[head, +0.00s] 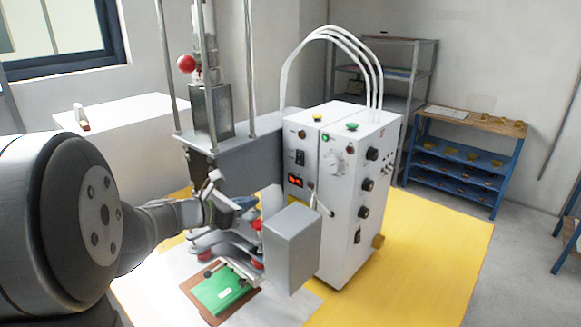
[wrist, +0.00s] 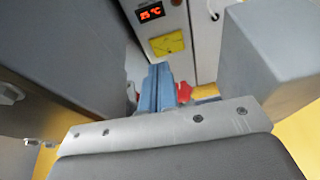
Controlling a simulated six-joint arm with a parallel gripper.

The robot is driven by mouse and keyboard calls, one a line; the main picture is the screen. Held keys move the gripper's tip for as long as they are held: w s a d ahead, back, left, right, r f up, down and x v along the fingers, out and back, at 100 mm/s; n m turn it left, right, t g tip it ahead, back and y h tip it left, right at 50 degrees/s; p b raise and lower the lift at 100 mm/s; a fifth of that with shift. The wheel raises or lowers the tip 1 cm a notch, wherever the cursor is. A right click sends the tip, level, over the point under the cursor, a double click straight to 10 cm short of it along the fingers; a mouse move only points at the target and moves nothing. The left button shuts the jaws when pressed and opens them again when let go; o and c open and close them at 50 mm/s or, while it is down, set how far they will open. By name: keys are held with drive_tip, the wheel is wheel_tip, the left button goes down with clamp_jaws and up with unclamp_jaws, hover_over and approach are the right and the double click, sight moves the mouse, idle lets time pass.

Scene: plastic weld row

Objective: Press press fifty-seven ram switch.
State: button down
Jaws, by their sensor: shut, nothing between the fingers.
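I cannot tell which one is the ram switch; no label is readable. My gripper (head: 250,214) is in front of the box's lower front, left of a grey block (head: 291,249). In the wrist view its blue fingers (wrist: 159,88) are together and empty, below the display (wrist: 151,12) and a yellow label (wrist: 167,43). Red parts (wrist: 185,94) show behind them.
The grey block (wrist: 275,50) stands close at the right in the wrist view. The press column (head: 212,110) rises behind my gripper. A green piece (head: 221,290) lies on a brown board below. The yellow table (head: 420,250) is clear at the right.

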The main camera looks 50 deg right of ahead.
sight(298, 164)
wheel_tip(298, 164, up, 6)
drive_tip(key=s+d+h, duration=0.1)
drive_tip(key=h, duration=0.1)
drive_tip(key=shift+d+n, duration=0.3)
drive_tip(key=shift+d, duration=0.05)
drive_tip(key=d, duration=0.4)
drive_tip(key=d+f, duration=0.1)
drive_tip(key=d, duration=0.9)
drive_tip(key=shift+f, duration=0.4)
